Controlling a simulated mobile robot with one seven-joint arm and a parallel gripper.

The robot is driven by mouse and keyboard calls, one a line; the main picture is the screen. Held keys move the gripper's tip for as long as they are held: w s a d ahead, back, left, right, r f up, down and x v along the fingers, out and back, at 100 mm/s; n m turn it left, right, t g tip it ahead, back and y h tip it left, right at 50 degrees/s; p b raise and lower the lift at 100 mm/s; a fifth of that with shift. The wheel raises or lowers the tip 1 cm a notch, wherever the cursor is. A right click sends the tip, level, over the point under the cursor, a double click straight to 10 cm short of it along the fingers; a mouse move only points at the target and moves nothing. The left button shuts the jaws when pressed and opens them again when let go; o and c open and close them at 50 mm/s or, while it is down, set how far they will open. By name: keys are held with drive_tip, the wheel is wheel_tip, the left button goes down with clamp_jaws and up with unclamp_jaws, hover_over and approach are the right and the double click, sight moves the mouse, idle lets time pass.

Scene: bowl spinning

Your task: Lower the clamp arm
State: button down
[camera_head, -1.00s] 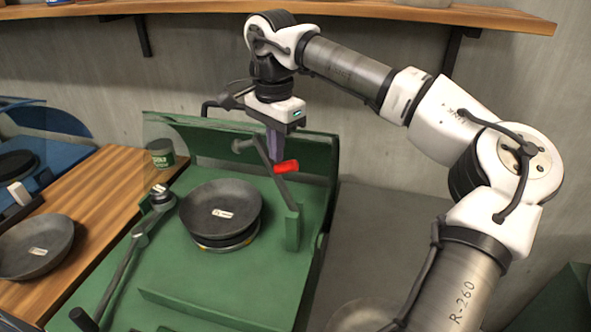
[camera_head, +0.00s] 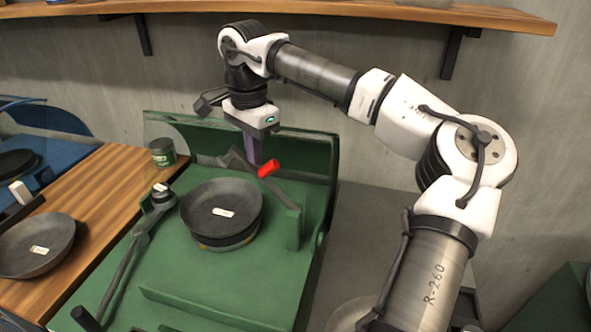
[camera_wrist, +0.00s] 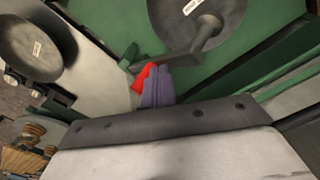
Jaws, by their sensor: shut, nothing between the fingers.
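The clamp arm (camera_head: 280,190) is a dark bar with a red handle (camera_head: 268,168). It slopes from a green post at right up to a rounded end at upper left, behind the black bowl (camera_head: 221,205). The wrist view also shows the clamp arm (camera_wrist: 180,59), its rounded end overlapping the bowl (camera_wrist: 178,12) in the picture, and the red handle (camera_wrist: 143,76). My gripper (camera_head: 254,162) points down with purple fingers shut and empty, beside the red handle. In the wrist view the fingers (camera_wrist: 157,80) overlap or touch the handle; contact is unclear.
The bowl sits on a round support in the green machine (camera_head: 180,262). A jointed lever (camera_head: 138,240) stands at left. A second bowl (camera_head: 36,246) and a green tin (camera_head: 163,152) are on the wooden counter (camera_head: 105,195). A shelf (camera_head: 300,12) runs above.

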sight(235, 151)
drive_tip(key=shift+w+a+f+b, duration=0.2)
drive_tip(key=shift+a+f, duration=0.7)
drive_tip(key=shift+a, duration=0.1)
drive_tip(key=shift+w+a+f+b, duration=0.15)
drive_tip(key=shift+w+a+f, duration=0.05)
drive_tip(key=shift+a+f, duration=0.75)
drive_tip(key=shift+r, duration=0.1)
wheel_tip(235, 151, up, 10)
drive_tip(key=p, duration=0.8)
drive_tip(key=shift+f, duration=0.25)
drive_tip(key=shift+r, duration=1.3)
